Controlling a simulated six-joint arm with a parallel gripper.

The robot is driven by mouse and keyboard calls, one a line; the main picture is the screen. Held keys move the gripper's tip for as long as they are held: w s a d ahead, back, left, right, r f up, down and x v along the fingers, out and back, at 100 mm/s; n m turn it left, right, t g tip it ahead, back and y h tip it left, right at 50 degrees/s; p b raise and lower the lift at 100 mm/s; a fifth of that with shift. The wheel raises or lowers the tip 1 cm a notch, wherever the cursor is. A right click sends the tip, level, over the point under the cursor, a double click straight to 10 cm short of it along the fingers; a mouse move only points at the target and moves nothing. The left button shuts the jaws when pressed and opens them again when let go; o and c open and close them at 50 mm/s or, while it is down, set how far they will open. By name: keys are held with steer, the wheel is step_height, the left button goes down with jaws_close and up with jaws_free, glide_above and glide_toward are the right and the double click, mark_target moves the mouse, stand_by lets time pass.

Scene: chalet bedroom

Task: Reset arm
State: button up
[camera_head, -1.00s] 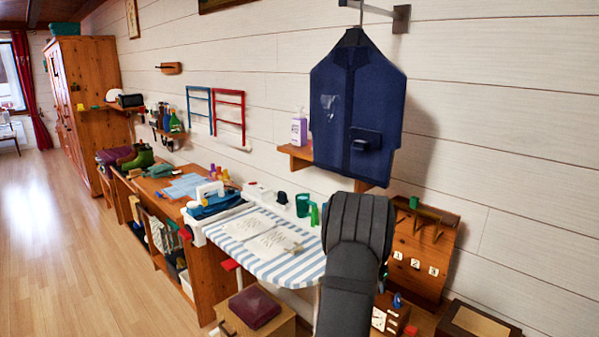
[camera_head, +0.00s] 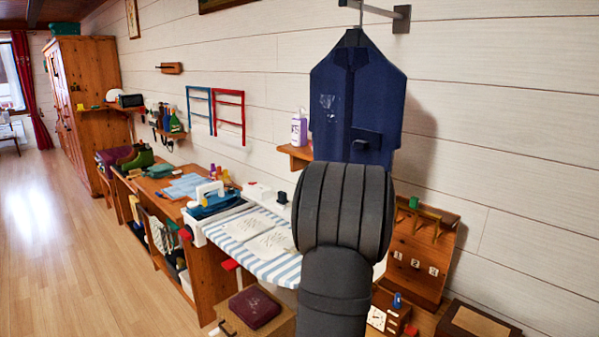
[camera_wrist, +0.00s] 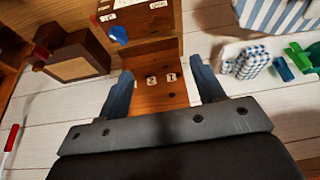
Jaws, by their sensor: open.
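My gripper (camera_wrist: 160,66) is open in the wrist view, with its two blue-grey fingers spread wide. Nothing is held between them. Behind the gap is the wooden peg board with number tags (camera_wrist: 160,95); it also stands at the right in the head view (camera_head: 425,245). In the head view my dark arm rises in front of the ironing board, and the gripper itself is hidden behind it.
A dark blue vest (camera_head: 355,100) hangs on a wall bracket above my arm. The striped ironing board (camera_head: 280,268) holds pale sheets (camera_head: 270,242). Checkered items (camera_wrist: 250,60) and green pieces (camera_wrist: 305,57) show beside the fingers.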

steer(key=x, duration=1.8)
steer(key=shift+s+r+n+t+y, duration=0.1)
steer(key=shift+n+t+y, duration=0.15)
steer(key=shift+n, duration=0.65)
steer(key=shift+s+r+n+t+y, duration=0.15)
steer(key=shift+n+y, duration=0.2)
steer(key=shift+n, duration=0.55)
steer(key=shift+w, duration=0.1)
steer(key=v, duration=1.6)
steer(key=shift+d+r+m, duration=0.2)
steer(key=shift+d+m, duration=0.1)
steer(key=shift+d, duration=0.1)
